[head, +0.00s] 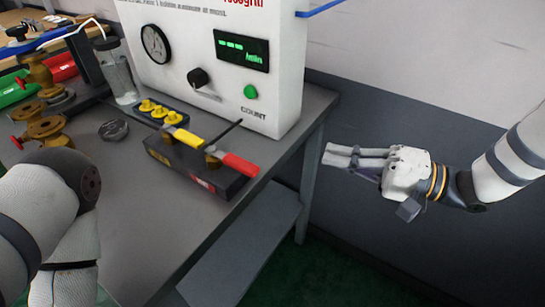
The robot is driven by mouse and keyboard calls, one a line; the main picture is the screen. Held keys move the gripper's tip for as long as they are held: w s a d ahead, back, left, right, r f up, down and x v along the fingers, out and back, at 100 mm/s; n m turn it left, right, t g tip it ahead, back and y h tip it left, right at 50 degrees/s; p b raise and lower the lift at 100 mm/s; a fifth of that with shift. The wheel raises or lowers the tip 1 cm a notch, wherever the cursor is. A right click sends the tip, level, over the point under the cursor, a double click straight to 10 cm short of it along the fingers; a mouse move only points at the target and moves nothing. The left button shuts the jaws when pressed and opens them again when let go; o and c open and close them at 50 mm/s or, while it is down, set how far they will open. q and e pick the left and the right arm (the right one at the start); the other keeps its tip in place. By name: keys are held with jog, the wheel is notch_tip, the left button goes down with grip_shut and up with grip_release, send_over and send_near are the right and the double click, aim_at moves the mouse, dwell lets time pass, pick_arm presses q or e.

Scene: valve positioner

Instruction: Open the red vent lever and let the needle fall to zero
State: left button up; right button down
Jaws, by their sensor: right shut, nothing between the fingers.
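The red vent lever (240,164) is on a dark valve block (216,182) near the table's right edge. It points to the right and slightly down in the picture. A yellow lever (187,138) is on the same block, to its left. A round gauge (156,44) is on the white panel behind; its needle is too small to read. My right gripper (335,156) is shut and empty, right of the red lever and clear of the table edge, apart from the lever. My left arm shows at the lower left, but its gripper is out of view.
The white panel box (278,60) has a black knob (198,78), a green display (241,50) and a green button (250,92). Yellow knobs (158,110) on a blue base stand behind the block. Brass valves (46,129) stand left. The table front (150,215) is bare.

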aim_at(231, 160)
jog(key=shift+r, duration=0.15)
jog(key=shift+a, duration=0.1)
pick_arm(q)
jog(key=shift+w+r+t+p, duration=0.3)
jog(key=shift+w+r+p, duration=0.35)
jog(key=shift+w+r, duration=0.05)
pick_arm(e)
jog(key=a, duration=1.1)
jog(key=shift+w+a, duration=0.2)
jog(key=shift+a, duration=0.05)
pick_arm(q)
jog(key=shift+s+f, duration=0.1)
